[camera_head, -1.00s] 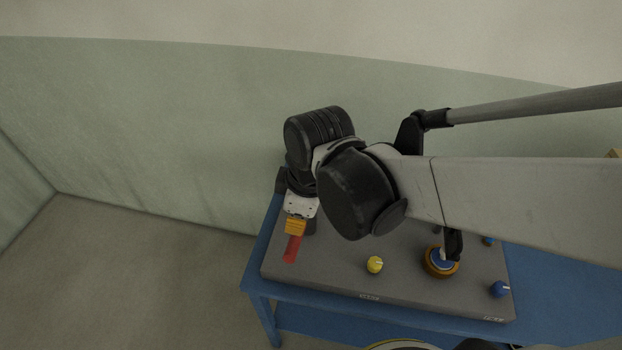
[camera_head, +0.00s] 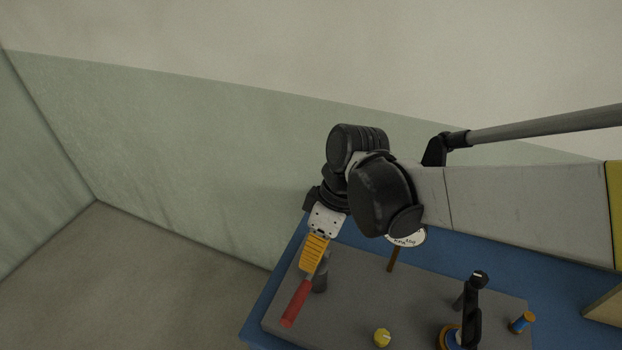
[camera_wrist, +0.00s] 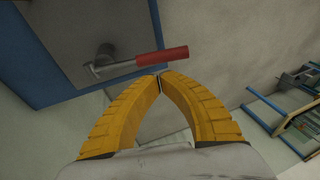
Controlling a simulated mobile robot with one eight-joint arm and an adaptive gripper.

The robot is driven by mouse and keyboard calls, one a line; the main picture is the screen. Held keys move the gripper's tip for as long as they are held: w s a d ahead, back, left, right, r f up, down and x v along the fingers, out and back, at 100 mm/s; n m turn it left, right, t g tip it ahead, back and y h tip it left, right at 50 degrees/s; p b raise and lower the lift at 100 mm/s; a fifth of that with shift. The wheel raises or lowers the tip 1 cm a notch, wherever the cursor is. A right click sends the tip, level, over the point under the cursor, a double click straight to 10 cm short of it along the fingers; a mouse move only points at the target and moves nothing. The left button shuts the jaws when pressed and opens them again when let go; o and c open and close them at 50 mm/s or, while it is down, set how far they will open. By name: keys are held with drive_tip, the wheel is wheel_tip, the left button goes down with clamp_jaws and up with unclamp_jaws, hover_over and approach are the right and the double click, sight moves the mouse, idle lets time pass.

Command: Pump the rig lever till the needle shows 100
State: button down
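The rig lever has a red handle (camera_head: 296,303) and a grey rod on a short grey post (camera_head: 320,280) at the left of the rig's grey plate (camera_head: 350,302). In the wrist view the red handle (camera_wrist: 162,58) lies just beyond my fingertips, with the rod running left to the post. My gripper (camera_head: 310,270) has yellow fingers; in the wrist view (camera_wrist: 159,80) their tips meet, with nothing seen between them. Contact with the handle cannot be told. A white round gauge (camera_head: 408,240) on a brown stem is partly behind my arm; its needle cannot be read.
A yellow knob (camera_head: 382,338), a black upright handle (camera_head: 472,308) and a blue and orange knob (camera_head: 522,322) stand on the plate. The plate rests on a blue table (camera_head: 465,268). A wall is close behind. A blue rack (camera_wrist: 298,112) shows in the wrist view.

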sight(298, 298)
drive_tip(key=b+x, duration=0.2)
drive_tip(key=x, duration=0.7)
drive_tip(key=shift+f, duration=0.4)
drive_tip(key=shift+s+b, duration=0.1)
drive_tip(key=shift+b, duration=0.2)
drive_tip(key=shift+s+a+f+t+h+b, duration=0.15)
drive_tip(key=shift+s+f+t+h+b, duration=0.1)
drive_tip(key=shift+f+t+b, duration=0.35)
drive_tip(key=shift+s+a+f+t+h+b, duration=0.15)
drive_tip(key=shift+s+f+t+b, duration=0.15)
drive_tip(key=shift+f, duration=0.5)
drive_tip(key=shift+s+f+t+h+b, duration=0.1)
drive_tip(key=shift+f+t+h+b, duration=0.15)
drive_tip(key=shift+f+t+b, duration=0.75)
drive_tip(key=shift+s+f+t+h+b, duration=0.1)
drive_tip(key=shift+f+t+h+b, duration=0.15)
drive_tip(key=shift+f+b, duration=1.5)
drive_tip(key=shift+f, duration=0.15)
